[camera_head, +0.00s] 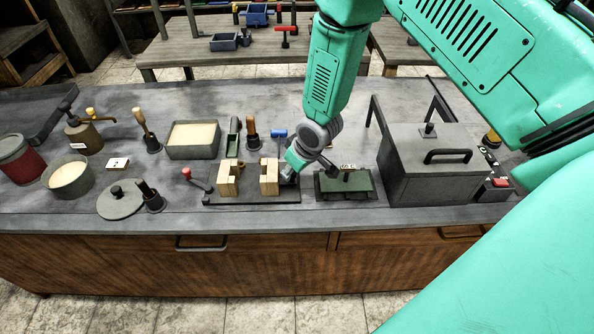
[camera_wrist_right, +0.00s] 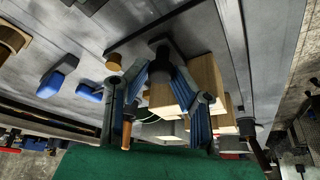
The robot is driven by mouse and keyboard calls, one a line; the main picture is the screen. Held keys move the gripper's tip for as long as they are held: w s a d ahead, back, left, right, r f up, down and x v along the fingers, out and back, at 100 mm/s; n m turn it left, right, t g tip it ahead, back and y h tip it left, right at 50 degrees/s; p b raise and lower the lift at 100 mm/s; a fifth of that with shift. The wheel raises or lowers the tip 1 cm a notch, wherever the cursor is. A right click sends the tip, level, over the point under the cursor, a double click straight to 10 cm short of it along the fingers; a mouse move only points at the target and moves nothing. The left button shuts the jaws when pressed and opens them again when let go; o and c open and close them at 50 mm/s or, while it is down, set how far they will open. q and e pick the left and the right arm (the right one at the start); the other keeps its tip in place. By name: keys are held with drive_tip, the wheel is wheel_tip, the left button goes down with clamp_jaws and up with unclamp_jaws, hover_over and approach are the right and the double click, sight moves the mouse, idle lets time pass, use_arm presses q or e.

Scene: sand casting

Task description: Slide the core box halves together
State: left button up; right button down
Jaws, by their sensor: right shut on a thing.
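The two wooden core box halves, the left half (camera_head: 228,180) and the right half (camera_head: 269,177), stand upright on a dark base plate (camera_head: 250,199) with a clear gap between them. My right gripper (camera_head: 293,168) is at the right side of the right half. The exact contact is partly hidden by the fingers. My left gripper is not in view.
A red-knobbed lever (camera_head: 187,173) sits left of the base plate, and a blue-handled tool (camera_head: 279,134) behind it. A green-topped fixture (camera_head: 344,184) and a grey lidded box (camera_head: 430,165) stand to the right. A sand-filled tray (camera_head: 170,153) is behind left.

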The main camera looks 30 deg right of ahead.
sight(281, 182)
drive_tip(key=a, duration=0.1)
drive_tip(key=w+a, duration=0.1)
drive_tip(key=shift+w+a+f, duration=0.1)
drive_tip(key=shift+w+a, duration=0.2)
drive_tip(key=shift+a, duration=0.25)
drive_tip(key=c, duration=1.7)
unclamp_jaws()
drive_tip(key=shift+w, duration=0.1)
drive_tip(key=shift+r, duration=0.4)
drive_tip(key=v, duration=1.1)
drive_tip(key=shift+s, duration=0.25)
drive_tip(key=shift+f, duration=0.1)
